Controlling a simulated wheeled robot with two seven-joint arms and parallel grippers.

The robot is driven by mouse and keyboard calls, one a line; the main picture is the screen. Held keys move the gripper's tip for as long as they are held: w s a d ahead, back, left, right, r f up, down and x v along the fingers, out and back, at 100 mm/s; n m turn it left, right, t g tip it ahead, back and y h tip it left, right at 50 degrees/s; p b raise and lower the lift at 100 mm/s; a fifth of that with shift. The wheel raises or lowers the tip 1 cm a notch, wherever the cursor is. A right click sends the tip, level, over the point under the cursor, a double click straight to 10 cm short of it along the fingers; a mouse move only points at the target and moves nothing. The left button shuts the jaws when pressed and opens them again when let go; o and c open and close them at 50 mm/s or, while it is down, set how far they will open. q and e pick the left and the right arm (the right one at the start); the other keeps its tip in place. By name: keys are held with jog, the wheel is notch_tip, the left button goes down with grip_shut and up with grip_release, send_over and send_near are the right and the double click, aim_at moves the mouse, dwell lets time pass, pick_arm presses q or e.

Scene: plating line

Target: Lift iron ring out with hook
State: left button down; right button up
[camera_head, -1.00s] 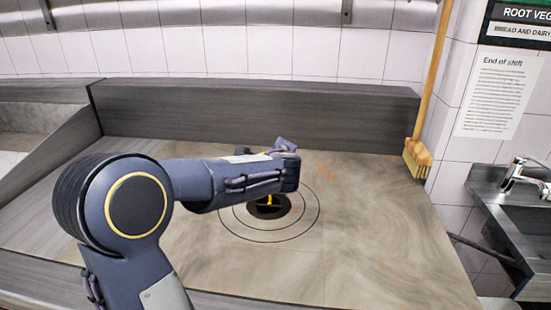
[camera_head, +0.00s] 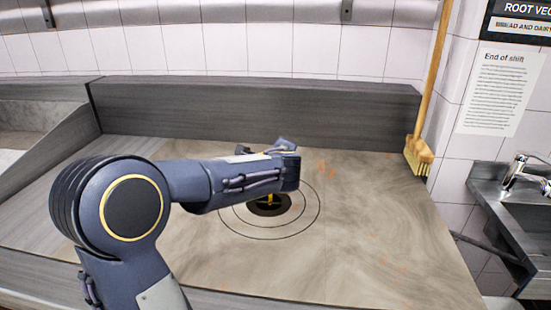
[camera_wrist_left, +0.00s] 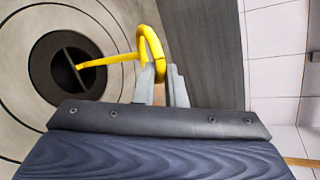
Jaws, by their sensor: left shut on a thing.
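My left gripper (camera_wrist_left: 162,82) is shut on a yellow hook (camera_wrist_left: 150,45) by its looped end. In the left wrist view the hook's rod runs left into a round dark hole (camera_wrist_left: 60,85), its tip at a dark bar across the opening. Whether the tip has caught under the bar cannot be told. In the head view a short piece of the hook (camera_head: 271,197) shows over the hole; my wrist hides the rest. Flat concentric rings (camera_head: 275,225) surround the hole and look level with the top. Which one is the iron ring is unclear. My right gripper is out of view.
The stone-coloured worktop (camera_head: 370,230) is clear to the right of the rings. A dark upstand (camera_head: 250,110) runs along its back. A broom (camera_head: 419,155) leans at the back right corner, and a sink (camera_head: 528,222) stands farther right.

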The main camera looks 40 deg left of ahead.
pick_arm(q)
jog(key=shift+s+d, duration=0.1)
jog(key=shift+s, duration=0.05)
jog(key=shift+s+d+b, duration=0.35)
jog(key=shift+s+d, duration=0.1)
jog(key=shift+s, duration=0.4)
dwell(0.3)
jog(key=shift+s, duration=0.1)
jog(key=shift+r, duration=0.15)
dwell(0.4)
notch_tip(320, 180, up, 8)
jog(key=p, duration=0.6)
jog(key=shift+r, duration=0.25)
dwell(1.1)
jog(key=shift+d, duration=0.1)
dwell(0.6)
